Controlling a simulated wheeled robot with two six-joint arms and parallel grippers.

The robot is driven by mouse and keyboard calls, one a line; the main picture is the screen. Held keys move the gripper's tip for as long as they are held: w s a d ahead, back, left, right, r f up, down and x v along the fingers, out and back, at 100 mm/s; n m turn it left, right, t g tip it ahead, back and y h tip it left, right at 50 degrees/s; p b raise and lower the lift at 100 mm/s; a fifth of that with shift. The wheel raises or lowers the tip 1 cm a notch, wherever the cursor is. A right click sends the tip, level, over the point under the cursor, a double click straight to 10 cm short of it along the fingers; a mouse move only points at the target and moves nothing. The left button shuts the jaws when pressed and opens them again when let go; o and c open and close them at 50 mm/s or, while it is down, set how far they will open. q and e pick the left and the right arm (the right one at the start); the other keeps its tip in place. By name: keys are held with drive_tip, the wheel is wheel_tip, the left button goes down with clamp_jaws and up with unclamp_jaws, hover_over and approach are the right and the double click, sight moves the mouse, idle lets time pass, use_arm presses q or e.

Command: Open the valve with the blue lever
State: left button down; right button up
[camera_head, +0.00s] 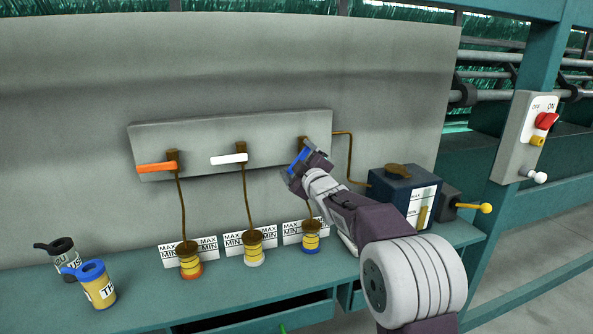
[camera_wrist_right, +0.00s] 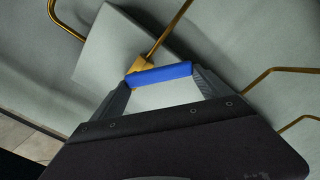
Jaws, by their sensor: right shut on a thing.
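The blue lever (camera_head: 297,158) is on the rightmost of three brass valves on a grey wall plate (camera_head: 205,172). Most of the lever is hidden by my right gripper (camera_head: 302,164) in the head view. In the right wrist view the blue lever (camera_wrist_right: 160,74) lies between the two fingertips, beside its brass valve body (camera_wrist_right: 138,67). My right gripper is shut on the lever. The orange lever (camera_head: 157,168) and the white lever (camera_head: 229,160) both point left, roughly level. My left gripper is not in view.
Pipes run down to lubricators with orange (camera_head: 190,264), white (camera_head: 254,250) and blue (camera_head: 310,240) bases. A dark blue box (camera_head: 402,190) stands right of my arm. Two oil cans (camera_head: 97,284) stand at the bench's left. A switch box (camera_head: 528,135) hangs on the post.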

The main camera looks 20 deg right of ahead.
drive_tip(key=shift+d+f+n+b, duration=0.25)
drive_tip(key=shift+n+b, duration=0.25)
drive_tip(key=shift+n, duration=0.15)
drive_tip(key=shift+d+f+n+b, duration=0.1)
drive_tip(key=shift+f+n+b, duration=0.1)
drive_tip(key=shift+n+b, duration=0.4)
drive_tip(key=o, duration=1.9)
drive_tip(key=s+b, duration=0.2)
drive_tip(key=s, duration=0.7)
drive_tip(key=shift+d, duration=0.15)
